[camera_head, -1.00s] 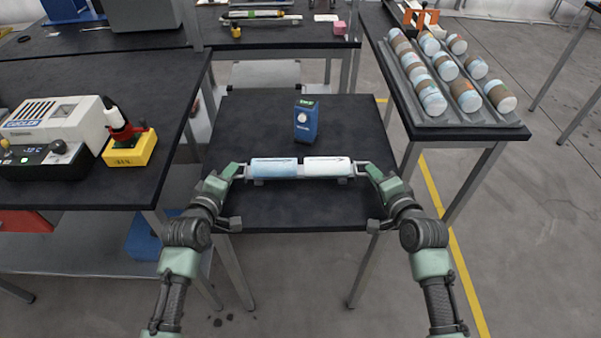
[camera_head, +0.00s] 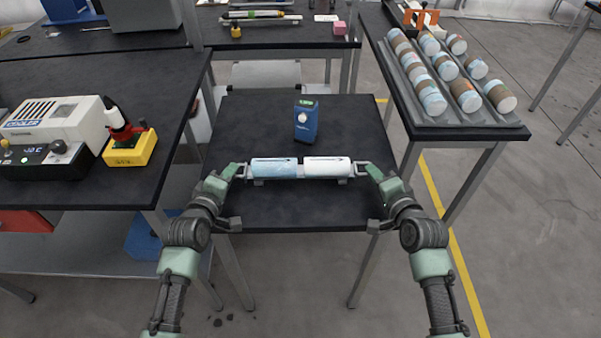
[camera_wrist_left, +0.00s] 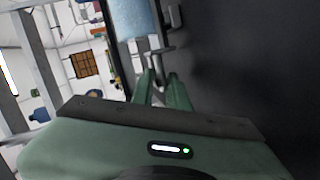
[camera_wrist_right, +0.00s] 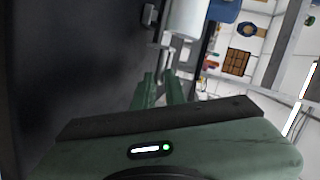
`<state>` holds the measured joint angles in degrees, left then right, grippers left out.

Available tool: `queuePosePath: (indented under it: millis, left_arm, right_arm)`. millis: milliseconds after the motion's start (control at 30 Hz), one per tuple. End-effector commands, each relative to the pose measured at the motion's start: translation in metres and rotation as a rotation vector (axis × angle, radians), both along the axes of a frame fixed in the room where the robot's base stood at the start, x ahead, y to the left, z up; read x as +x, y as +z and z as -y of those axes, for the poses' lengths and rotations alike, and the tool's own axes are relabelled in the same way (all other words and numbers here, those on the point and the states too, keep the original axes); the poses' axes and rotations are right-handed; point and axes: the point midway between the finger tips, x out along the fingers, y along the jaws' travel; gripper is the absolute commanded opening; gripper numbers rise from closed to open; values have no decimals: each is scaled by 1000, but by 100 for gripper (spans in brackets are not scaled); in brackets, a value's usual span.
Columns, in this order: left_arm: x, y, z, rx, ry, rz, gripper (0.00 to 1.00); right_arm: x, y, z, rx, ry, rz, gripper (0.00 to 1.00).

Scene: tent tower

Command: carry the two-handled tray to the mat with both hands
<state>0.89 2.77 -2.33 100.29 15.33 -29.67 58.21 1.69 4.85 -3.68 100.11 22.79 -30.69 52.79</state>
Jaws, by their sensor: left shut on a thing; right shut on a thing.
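The narrow grey two-handled tray (camera_head: 300,178) is level over the black middle table. A light blue roll (camera_head: 274,168) and a white roll (camera_head: 327,166) lie end to end on it. My left gripper (camera_head: 240,171) is shut on the tray's left handle; the handle (camera_wrist_left: 155,66) shows between its fingers in the left wrist view. My right gripper (camera_head: 362,169) is shut on the right handle (camera_wrist_right: 167,60). I cannot tell whether the tray's feet touch the table. I cannot make out a separate mat.
A blue device (camera_head: 306,122) stands on the middle table (camera_head: 250,125) behind the tray. The right table holds a grey rack (camera_head: 455,117) of several rolls. The left table has a white machine (camera_head: 55,124) and a yellow-based tool (camera_head: 130,150). The middle table's front is clear.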

Motion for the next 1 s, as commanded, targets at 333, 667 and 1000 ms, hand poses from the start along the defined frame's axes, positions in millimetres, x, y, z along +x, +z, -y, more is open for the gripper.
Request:
queuePosePath:
  millis: [333,667,1000]
  left_arm:
    - [0,-3,-1,2,2,-6,0]
    - [0,0,-2,1,3,-2,0]
    - [0,24,-2,2,2,1,0]
  right_arm:
    - [-2,-7,1,-6,1,-14,0]
    - [-2,-5,1,-6,1,-12,0]
    - [-1,20,1,-5,0,-8,0]
